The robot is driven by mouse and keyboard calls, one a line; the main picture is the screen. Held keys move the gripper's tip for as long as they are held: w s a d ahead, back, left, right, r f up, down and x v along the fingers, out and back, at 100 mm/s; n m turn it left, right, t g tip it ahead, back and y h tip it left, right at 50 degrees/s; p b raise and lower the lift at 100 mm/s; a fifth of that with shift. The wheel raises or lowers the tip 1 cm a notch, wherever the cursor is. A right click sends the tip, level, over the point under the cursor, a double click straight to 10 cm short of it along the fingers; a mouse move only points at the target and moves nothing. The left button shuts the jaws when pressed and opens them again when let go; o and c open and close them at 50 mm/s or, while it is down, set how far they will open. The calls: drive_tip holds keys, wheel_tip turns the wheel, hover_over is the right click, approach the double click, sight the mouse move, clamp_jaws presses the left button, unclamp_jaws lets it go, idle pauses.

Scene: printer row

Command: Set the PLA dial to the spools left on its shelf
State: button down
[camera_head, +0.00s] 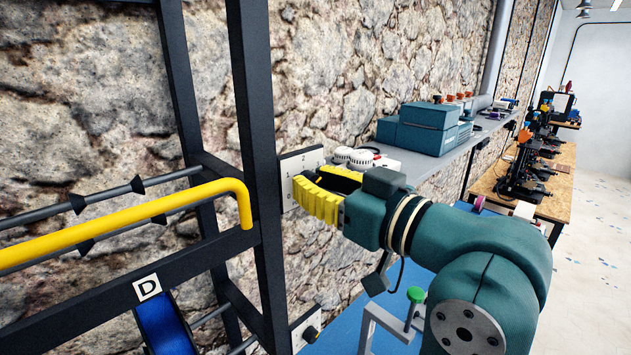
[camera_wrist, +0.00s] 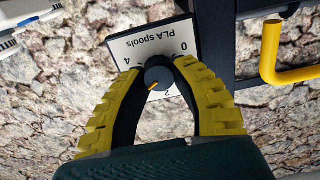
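In the wrist view the PLA dial's plate (camera_wrist: 150,48), lettered "PLA spools", appears upside down with 0, 4 and 2 readable. Its dark round knob (camera_wrist: 158,73) has an orange pointer mark toward the lower left, near the 2; the exact setting I cannot tell. My gripper (camera_wrist: 159,70) has its yellow-backed fingers closed in on both sides of the knob and seems to touch it. Other numbers are hidden by the fingers. In the head view my gripper (camera_head: 310,195) is at a wall plate (camera_head: 297,166) beside the rack, its knob hidden.
A dark rack post (camera_head: 258,150) and a yellow bar (camera_head: 120,222) stand close left of my gripper. A blue spool (camera_head: 165,325) is near label D. Another knob plate (camera_head: 305,329) is lower down. A grey shelf (camera_head: 440,152) with teal boxes (camera_head: 425,125) lies to the right.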

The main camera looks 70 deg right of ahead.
drive_tip(key=shift+n, duration=0.4)
drive_tip(key=n+b, duration=0.5)
drive_tip(key=n, duration=0.6)
drive_tip(key=shift+w+a, duration=0.1)
drive_tip(key=shift+a, duration=0.05)
idle(0.6)
drive_tip(key=c, duration=0.8)
unclamp_jaws()
drive_tip(key=v, duration=1.2)
